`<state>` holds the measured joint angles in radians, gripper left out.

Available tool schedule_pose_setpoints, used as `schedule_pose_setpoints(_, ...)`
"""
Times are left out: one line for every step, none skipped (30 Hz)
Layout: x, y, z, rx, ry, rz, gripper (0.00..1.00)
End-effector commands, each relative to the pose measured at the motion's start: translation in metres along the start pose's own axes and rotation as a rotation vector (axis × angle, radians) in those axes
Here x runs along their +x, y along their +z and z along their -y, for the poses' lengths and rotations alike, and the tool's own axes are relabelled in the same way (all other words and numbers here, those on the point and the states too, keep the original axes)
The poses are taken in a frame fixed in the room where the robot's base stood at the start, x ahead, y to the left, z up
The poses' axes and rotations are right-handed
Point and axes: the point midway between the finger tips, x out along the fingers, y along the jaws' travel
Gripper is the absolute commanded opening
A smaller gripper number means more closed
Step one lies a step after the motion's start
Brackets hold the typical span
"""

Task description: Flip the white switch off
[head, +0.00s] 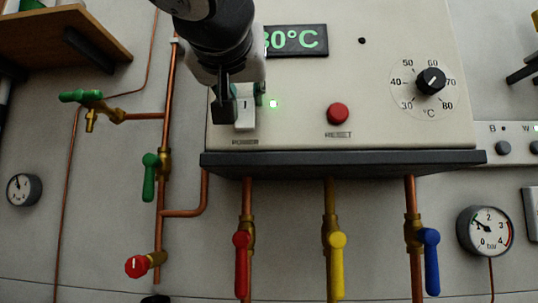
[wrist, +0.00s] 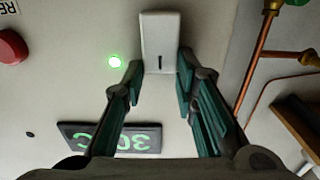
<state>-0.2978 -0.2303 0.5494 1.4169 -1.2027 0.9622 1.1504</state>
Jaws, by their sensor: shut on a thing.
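The white switch (head: 245,119) is a rocker on the front of the cream boiler panel, with a short dark line on its face. It also shows upright in the middle of the wrist view (wrist: 160,38). A small green lamp (head: 273,104) beside it is lit. My gripper (head: 240,98) reaches down over the switch and hides its upper part in the head view. In the wrist view, my gripper's fingers (wrist: 160,72) stand on either side of the switch's near end, shut on it. I cannot make out the exact contact.
A green-lit display (head: 297,40), red reset button (head: 338,113) and black temperature dial (head: 430,81) sit on the same panel. Copper pipes and a green-handled valve (head: 150,177) run left of it. Red, yellow and blue valve handles (head: 338,262) hang below the dark ledge (head: 340,161).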

Motion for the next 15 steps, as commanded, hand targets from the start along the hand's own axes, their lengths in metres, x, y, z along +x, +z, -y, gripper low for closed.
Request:
schedule_pose_setpoints(0.0004,0.0032,0.0000,0.000,0.000,-0.012,0.00)
schedule_pose_setpoints(0.0004,0.0040,0.0000,0.000,0.000,-0.020,0.00)
schedule_pose_setpoints(0.0005,0.0048,-0.0001,0.000,0.000,-0.031,0.00)
schedule_pose_setpoints(0.0005,0.0052,-0.0004,-0.001,0.001,-0.040,0.00)
schedule_pose_setpoints(0.0004,0.0055,-0.0005,0.000,0.001,-0.049,0.00)
schedule_pose_setpoints(0.0001,0.0058,-0.0005,0.001,0.001,-0.060,0.00)
schedule_pose_setpoints(-0.0001,0.0060,-0.0005,0.000,0.001,-0.069,0.00)
schedule_pose_setpoints(-0.0004,0.0062,-0.0003,0.000,0.000,-0.078,0.00)
schedule_pose_setpoints(-0.0007,0.0066,-0.0001,0.000,0.000,-0.089,0.00)
schedule_pose_setpoints(-0.0008,0.0070,0.0000,0.000,0.000,-0.097,0.00)
schedule_pose_setpoints(-0.0010,0.0071,-0.0001,0.000,0.000,-0.106,0.00)
schedule_pose_setpoints(-0.0012,0.0072,-0.0003,0.000,0.001,-0.118,0.00)
schedule_pose_setpoints(-0.0013,0.0074,-0.0004,0.000,0.001,-0.127,0.00)
schedule_pose_setpoints(-0.0015,0.0078,-0.0004,0.001,0.001,-0.135,0.00)
schedule_pose_setpoints(-0.0017,0.0084,-0.0003,0.000,0.001,-0.146,0.00)
